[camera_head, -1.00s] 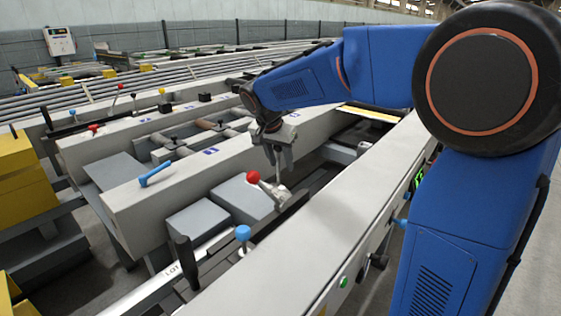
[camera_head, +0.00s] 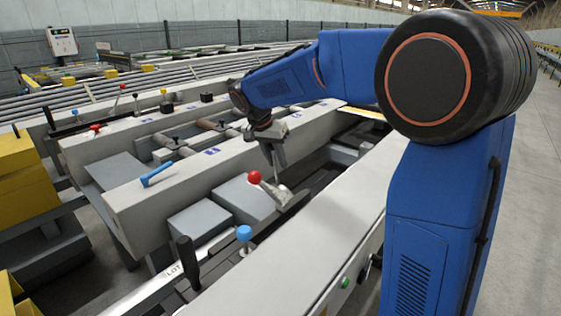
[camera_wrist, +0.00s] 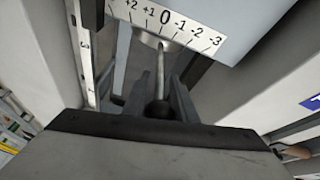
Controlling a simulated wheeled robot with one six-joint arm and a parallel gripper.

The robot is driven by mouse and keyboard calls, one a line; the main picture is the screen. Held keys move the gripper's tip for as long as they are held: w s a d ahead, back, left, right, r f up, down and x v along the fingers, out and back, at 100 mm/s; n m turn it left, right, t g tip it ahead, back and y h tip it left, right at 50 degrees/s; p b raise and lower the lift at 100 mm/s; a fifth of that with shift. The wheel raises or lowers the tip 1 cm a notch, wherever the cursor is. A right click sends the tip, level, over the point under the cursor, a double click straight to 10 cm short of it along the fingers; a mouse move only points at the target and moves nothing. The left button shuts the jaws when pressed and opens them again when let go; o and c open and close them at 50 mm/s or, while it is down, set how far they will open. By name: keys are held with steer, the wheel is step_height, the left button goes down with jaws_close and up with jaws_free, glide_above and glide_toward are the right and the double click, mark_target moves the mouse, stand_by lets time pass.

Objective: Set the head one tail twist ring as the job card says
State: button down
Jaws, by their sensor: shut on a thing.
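My gripper (camera_head: 275,165) hangs over the trough between two pale beams in the head view. In the wrist view my gripper (camera_wrist: 162,100) is shut on the dark ball knob (camera_wrist: 160,110) of a thin lever. The scale reads from +2 through 0 to -3, and the rod's far end lies just below the 0. The ring itself is mostly hidden. No readable job card shows.
A red-knobbed lever (camera_head: 254,177) stands close to the left of my gripper. A blue knob (camera_head: 244,233) and a black handle (camera_head: 187,260) stand nearer the camera. A blue handle (camera_head: 157,174) lies on the left beam.

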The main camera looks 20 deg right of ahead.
steer(key=shift+w+a+f, duration=0.1)
steer(key=shift+w+a, duration=0.1)
steer(key=shift+w, duration=0.1)
steer(key=c, duration=1.6)
jaws_free()
steer(key=shift+o, duration=0.2)
steer(key=v, duration=1.7)
steer(key=shift+r, duration=0.2)
steer(key=shift+a, duration=0.1)
